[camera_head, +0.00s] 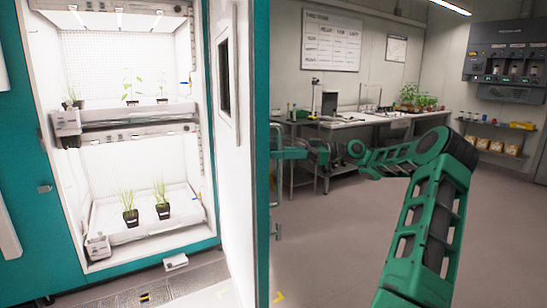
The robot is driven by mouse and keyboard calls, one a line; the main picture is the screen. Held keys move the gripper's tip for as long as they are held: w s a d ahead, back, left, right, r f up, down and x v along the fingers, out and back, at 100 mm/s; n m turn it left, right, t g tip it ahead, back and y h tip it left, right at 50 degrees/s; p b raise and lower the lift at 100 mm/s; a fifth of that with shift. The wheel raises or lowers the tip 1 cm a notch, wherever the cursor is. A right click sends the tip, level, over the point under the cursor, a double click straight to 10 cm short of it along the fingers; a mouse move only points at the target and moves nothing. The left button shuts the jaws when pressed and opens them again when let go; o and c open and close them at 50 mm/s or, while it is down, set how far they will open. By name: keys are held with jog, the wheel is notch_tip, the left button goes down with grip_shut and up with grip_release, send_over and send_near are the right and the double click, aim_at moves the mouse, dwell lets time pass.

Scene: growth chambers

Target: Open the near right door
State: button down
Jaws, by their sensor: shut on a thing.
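The near right door (262,200) stands swung open, seen nearly edge-on. Its white inner face (222,150) has a dark window, and its teal edge faces me. The lit chamber (80,245) behind it is exposed on the left. My green arm reaches in from the lower right and bends left toward the door's outer side. My gripper (300,148) is at that outer side, shut on what appears to be the door handle. The fingertips and handle are small and overlap, so the exact grip is hard to see.
Inside the chamber, an upper shelf (125,127) and a lower tray (125,236) hold potted seedlings. A long white bench (375,117) stands along the back wall. Grey dispensers (505,65) hang at the far right. Grey floor (335,240) is clear between door and arm.

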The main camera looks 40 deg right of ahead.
jog(key=shift+w+d+r, duration=0.15)
jog(key=shift+w, duration=0.05)
jog(key=c, duration=2)
grip_release()
jog(key=shift+w, duration=0.1)
jog(key=v, duration=1)
jog(key=shift+s+d, duration=0.25)
jog(key=shift+d, duration=0.05)
